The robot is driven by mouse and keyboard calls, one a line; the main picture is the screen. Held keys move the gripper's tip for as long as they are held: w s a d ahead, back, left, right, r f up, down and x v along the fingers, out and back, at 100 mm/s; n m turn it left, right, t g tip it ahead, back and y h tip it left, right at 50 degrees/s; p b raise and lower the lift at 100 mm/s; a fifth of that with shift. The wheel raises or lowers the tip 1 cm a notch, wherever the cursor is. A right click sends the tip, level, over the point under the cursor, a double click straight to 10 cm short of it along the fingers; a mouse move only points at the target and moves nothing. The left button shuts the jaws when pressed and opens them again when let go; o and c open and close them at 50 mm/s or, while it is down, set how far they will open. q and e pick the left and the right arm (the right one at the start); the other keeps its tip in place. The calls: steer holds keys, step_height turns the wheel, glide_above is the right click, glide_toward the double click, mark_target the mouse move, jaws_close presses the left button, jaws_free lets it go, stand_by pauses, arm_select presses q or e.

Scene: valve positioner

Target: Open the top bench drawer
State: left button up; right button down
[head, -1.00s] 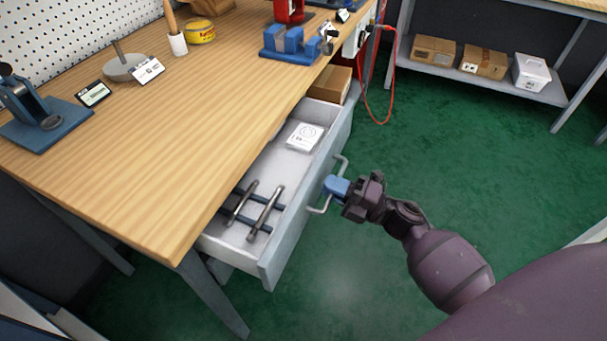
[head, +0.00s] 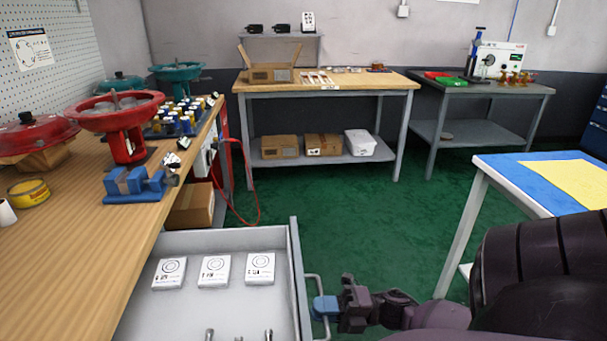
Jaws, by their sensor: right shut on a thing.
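The top bench drawer (head: 195,243) stands pulled out from under the wooden bench (head: 75,265), on the bench's right side. White boxes (head: 214,270) with round prints lie in it, and the ends of metal rods show at the picture's bottom edge. A pale bar handle (head: 312,287) sits on the drawer front (head: 299,270). My right gripper (head: 324,306), with blue fingers, is shut on this handle, its arm coming in from the right. The near part of the drawer is cut off by the frame. My left gripper is not in view.
A blue vise (head: 135,186), a red bowl-shaped device (head: 118,115) and a yellow tin (head: 29,193) stand on the bench. A red cable (head: 257,190) hangs beyond the drawer. A blue-and-yellow topped table (head: 545,178) stands right. Green floor between is clear.

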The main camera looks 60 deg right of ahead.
steer(key=shift+s+d, duration=0.25)
steer(key=shift+s, duration=0.05)
steer(key=c, duration=1.2)
jaws_free()
steer(key=v, duration=1)
steer(key=shift+s+d, duration=0.25)
steer(key=shift+s, duration=0.1)
